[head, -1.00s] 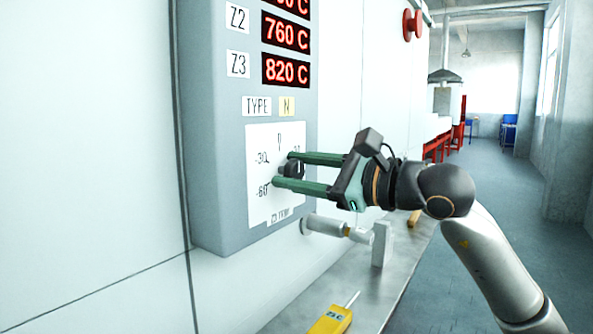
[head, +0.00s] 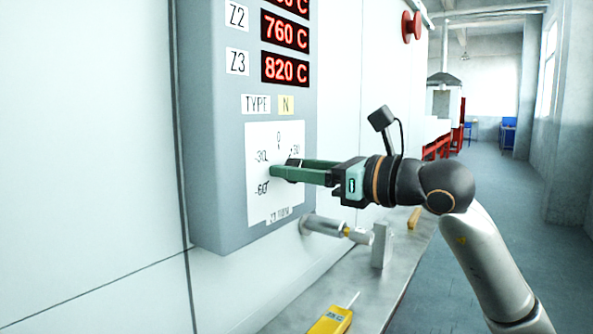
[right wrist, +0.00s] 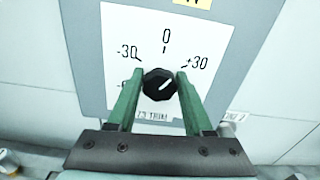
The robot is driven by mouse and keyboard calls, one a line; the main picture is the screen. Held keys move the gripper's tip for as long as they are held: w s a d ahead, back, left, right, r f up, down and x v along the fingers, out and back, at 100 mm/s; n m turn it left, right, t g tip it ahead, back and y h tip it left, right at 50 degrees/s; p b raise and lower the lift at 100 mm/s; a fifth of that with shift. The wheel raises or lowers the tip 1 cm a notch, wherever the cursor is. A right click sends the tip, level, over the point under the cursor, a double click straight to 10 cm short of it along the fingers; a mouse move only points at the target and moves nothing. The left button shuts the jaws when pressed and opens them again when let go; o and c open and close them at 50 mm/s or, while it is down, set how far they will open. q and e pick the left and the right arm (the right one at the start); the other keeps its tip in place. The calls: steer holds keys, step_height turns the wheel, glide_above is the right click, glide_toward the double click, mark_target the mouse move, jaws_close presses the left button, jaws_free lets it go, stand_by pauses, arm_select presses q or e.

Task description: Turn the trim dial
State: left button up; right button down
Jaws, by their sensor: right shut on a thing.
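The trim dial is a small black faceted knob with a white pointer line, on a white scale plate (head: 262,207). In the right wrist view the dial (right wrist: 158,86) sits between the two green fingers of my right gripper (right wrist: 159,76). Its pointer slants up and right, roughly toward the +30 mark. In the head view the right gripper (head: 282,168) reaches in from the right and is shut on the dial, which is mostly hidden there by the fingers. My left gripper is not in view.
The grey control box (head: 217,225) carries red temperature displays (head: 285,68) above the plate. Below, a metal ledge (head: 365,298) holds a yellow handheld meter (head: 330,320) and a pale block (head: 382,245). A pale cylindrical fitting (head: 322,226) juts out just under the box.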

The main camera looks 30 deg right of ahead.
steer(key=m, duration=0.4)
steer(key=shift+d+m, duration=0.1)
steer(key=shift+m, duration=0.2)
stand_by(0.3)
steer(key=shift+c, duration=1.5)
jaws_free()
